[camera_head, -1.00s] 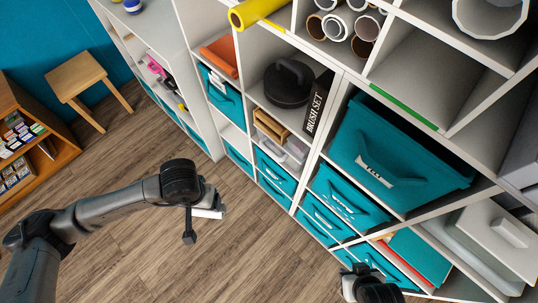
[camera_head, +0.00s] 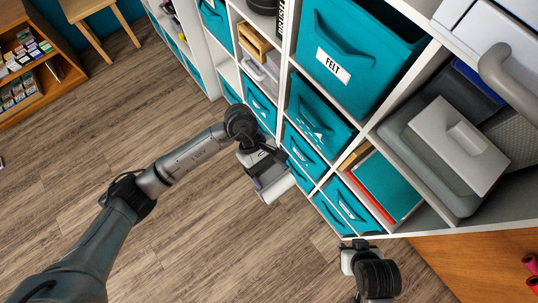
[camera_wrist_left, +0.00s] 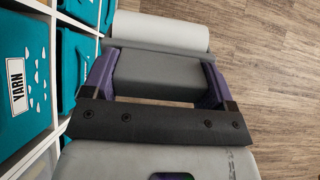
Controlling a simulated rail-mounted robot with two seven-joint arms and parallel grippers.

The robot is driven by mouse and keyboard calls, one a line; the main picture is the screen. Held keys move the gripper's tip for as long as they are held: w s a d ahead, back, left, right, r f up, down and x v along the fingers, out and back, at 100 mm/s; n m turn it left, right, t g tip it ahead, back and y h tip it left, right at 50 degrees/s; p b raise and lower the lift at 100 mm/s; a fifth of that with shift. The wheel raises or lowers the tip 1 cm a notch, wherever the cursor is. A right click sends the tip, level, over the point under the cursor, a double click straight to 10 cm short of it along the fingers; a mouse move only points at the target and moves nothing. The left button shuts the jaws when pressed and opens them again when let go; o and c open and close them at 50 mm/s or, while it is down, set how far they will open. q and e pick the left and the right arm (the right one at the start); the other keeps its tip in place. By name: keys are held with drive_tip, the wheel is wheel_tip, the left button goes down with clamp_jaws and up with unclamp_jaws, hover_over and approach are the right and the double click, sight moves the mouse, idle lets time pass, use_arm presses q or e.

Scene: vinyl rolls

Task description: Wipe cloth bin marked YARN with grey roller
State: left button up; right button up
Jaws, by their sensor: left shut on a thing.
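The cloth bin marked YARN (camera_wrist_left: 18,90) is teal and shows at the left of the left wrist view, with white drop-shaped marks beside its label. In the head view a teal bin with white marks (camera_head: 318,112) sits in the shelf, its label too small to read. My left gripper (camera_head: 262,168) is shut on the grey roller (camera_head: 276,188), in front of the lower shelf bins. In the left wrist view the roller's light grey cylinder (camera_wrist_left: 160,30) lies beyond the purple fingers, apart from the YARN bin. My right gripper (camera_head: 358,252) is at bottom right; its jaws are unclear.
A teal bin marked FELT (camera_head: 350,45) sits above the bin with white marks. More teal bins (camera_head: 345,205) fill the lower compartments. A grey lidded box (camera_head: 460,145) stands at right. The wooden floor (camera_head: 190,240) is clear in front of the shelf.

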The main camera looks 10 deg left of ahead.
use_arm(q)
drive_tip(key=w+f+n+t+h+b, duration=0.1)
drive_tip(key=n+h, duration=0.1)
drive_tip(key=w+d+f+n+t+h+b, duration=0.1)
drive_tip(key=f+n+h, duration=0.1)
drive_tip(key=d+f+n+t+h+b, duration=0.1)
drive_tip(key=n+h, duration=0.1)
drive_tip(key=n, duration=0.1)
drive_tip(key=shift+w+d+f+t, duration=0.1)
drive_tip(key=shift+w+f+t, duration=0.05)
drive_tip(key=shift+w+t, duration=0.2)
drive_tip(key=w+a+f+n+t+b, duration=0.1)
drive_tip(key=w+f+n+t+b, duration=0.1)
drive_tip(key=f+n+t, duration=0.3)
drive_tip(key=w+a+f+n+t+b, duration=0.2)
drive_tip(key=w+f+n+t+b, duration=0.1)
drive_tip(key=f+t, duration=0.5)
drive_tip(key=n+t+b, duration=0.1)
drive_tip(key=n, duration=0.1)
drive_tip(key=shift+w+a+n+t+h, duration=0.25)
drive_tip(key=shift+w+n+t+h, duration=0.05)
drive_tip(key=shift+n+t+h, duration=0.1)
use_arm(e)
wheel_tip(320, 180, down, 10)
drive_tip(key=shift+f, duration=0.2)
drive_tip(key=shift+f, duration=0.15)
